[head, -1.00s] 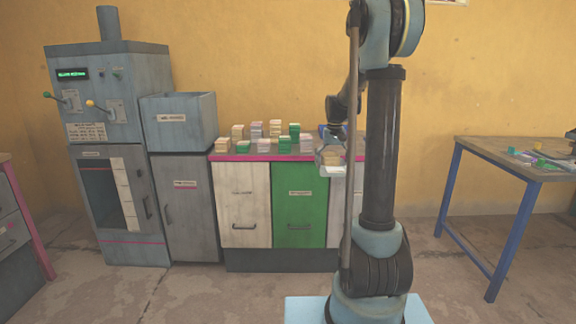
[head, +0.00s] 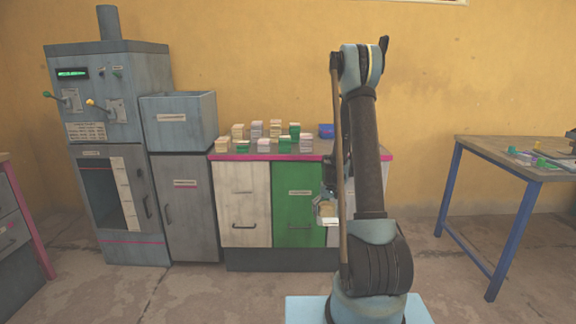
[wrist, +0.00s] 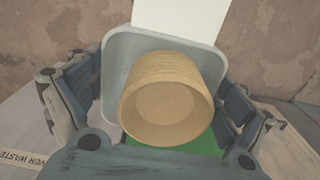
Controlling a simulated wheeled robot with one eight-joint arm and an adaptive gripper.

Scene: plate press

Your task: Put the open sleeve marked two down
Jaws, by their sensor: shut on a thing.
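My gripper (wrist: 160,95) has its fingers on either side of a pale grey, square, open sleeve (wrist: 117,60). A round tan stack with ribbed sides (wrist: 165,98) sits inside it, and a white flap or card (wrist: 185,18) sticks out beyond its far edge. In the head view, my gripper (head: 327,207) hangs in front of the counter, below the top's edge, with the tan and pale load in it. No number is readable on the sleeve.
The pink-edged counter (head: 232,156) bears several small stacks (head: 256,129) and a blue container (head: 326,131). Its front has white and green (head: 299,210) panels. The grey press (head: 108,100) and an open bin (head: 178,120) stand left. A blue-legged table (head: 500,150) stands right, with floor between.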

